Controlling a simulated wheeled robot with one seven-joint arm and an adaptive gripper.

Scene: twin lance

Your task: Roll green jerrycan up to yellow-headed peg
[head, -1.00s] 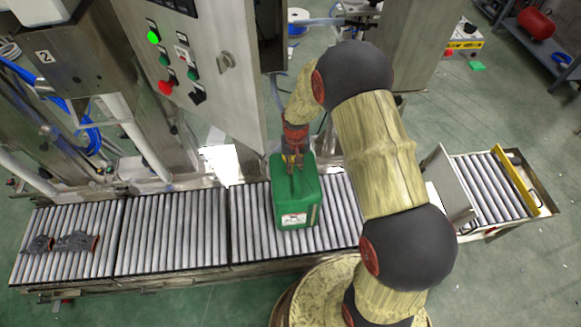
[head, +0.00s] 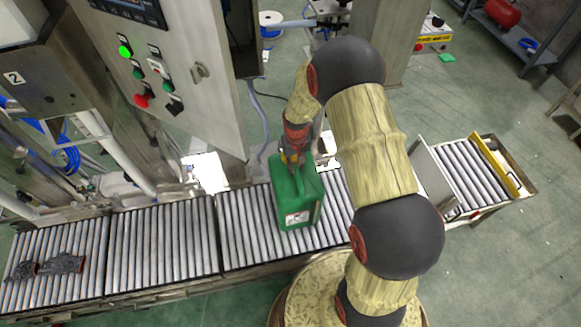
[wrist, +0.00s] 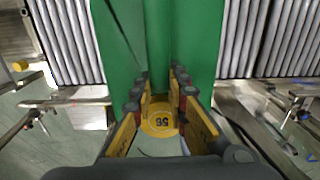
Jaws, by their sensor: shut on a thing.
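The green jerrycan (head: 296,200) stands upright on the roller conveyor, with a white label on its near side. My gripper (head: 292,160) is above it, shut on its top part, apparently the handle. In the wrist view the green jerrycan (wrist: 115,40) lies ahead of and between the fingers of my gripper (wrist: 160,100). A yellow round cap (wrist: 160,122) shows between the fingers. A small yellow head (wrist: 20,65) at the left edge of the wrist view looks like the peg's. I cannot make out the peg in the head view; my arm hides part of the conveyor there.
The roller conveyor (head: 160,245) runs left and right. Dark parts (head: 62,264) lie at its left end. A grey plate (head: 432,178) stands across it at right, before a yellow bar (head: 497,168). A control cabinet (head: 165,70) stands behind it.

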